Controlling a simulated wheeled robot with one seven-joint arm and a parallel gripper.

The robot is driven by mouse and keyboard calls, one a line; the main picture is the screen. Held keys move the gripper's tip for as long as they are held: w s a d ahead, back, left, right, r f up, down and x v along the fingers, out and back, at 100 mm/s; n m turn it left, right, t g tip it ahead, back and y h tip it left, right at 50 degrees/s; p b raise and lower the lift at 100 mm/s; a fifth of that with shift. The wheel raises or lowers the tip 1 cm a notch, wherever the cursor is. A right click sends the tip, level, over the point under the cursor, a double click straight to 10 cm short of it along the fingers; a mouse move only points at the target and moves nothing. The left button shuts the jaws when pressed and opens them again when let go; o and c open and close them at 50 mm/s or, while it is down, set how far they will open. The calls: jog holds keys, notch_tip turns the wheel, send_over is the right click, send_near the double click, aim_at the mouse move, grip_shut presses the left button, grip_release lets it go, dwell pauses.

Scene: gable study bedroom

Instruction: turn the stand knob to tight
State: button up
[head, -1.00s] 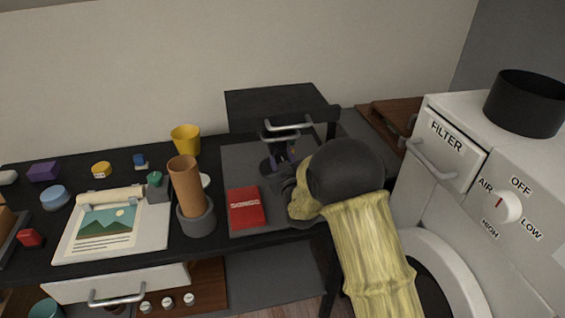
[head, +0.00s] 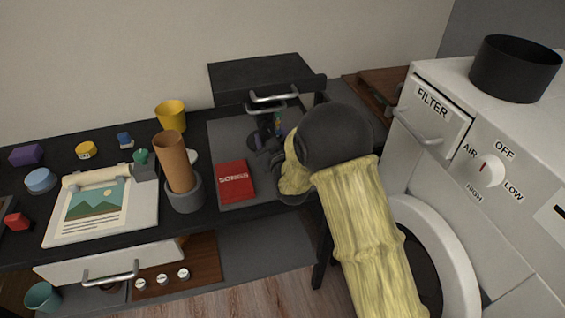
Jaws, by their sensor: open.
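A small dark stand (head: 256,142) stands on the grey mat (head: 225,137) under the black shelf, with a small multicoloured item (head: 278,128) at its top. The stand is partly hidden by my gripper, and I cannot make out its knob or the knob's setting. My gripper (head: 268,160) is dark and open, close in front of the stand at its right. My dark round wrist and yellow-sleeved arm cover the area to the right. I cannot tell whether the fingers touch the stand or are around its knob.
A red book (head: 235,182) lies just left of my gripper. A brown cylinder (head: 174,163) stands in a grey holder (head: 185,194). A white machine (head: 440,150) with a dial (head: 491,170) stands close right of my arm.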

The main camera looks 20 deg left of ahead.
jog(key=b+v, duration=0.1)
jog(key=v, duration=1.4)
jog(key=shift+s+d, duration=0.3)
jog(key=shift+d+f, duration=0.1)
